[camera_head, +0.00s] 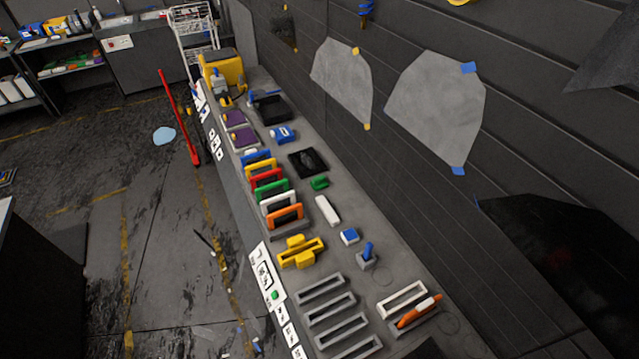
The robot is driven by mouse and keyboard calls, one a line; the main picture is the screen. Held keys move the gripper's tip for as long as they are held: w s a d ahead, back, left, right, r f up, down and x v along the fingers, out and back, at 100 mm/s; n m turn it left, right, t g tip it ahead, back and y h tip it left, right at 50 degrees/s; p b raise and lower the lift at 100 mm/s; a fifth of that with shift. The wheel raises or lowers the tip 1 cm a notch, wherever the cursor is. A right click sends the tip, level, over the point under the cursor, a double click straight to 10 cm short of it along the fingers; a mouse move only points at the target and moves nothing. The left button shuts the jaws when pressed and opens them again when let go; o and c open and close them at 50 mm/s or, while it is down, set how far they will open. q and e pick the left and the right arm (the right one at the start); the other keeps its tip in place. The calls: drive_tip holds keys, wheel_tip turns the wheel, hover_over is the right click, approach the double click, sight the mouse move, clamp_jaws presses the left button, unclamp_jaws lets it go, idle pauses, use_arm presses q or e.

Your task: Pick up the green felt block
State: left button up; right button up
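A small green block (319,183) lies on the long grey workbench (365,290), just right of a row of coloured frames and next to a black square tray. It looks like the felt block, but its texture is too small to tell. Nothing is touching it from above. Neither of my grippers is in view.
Coloured frames, including a green one (272,192), stand in a rack left of the block. Empty grey slots (335,307) are at the front. A dark panelled wall runs along the right.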

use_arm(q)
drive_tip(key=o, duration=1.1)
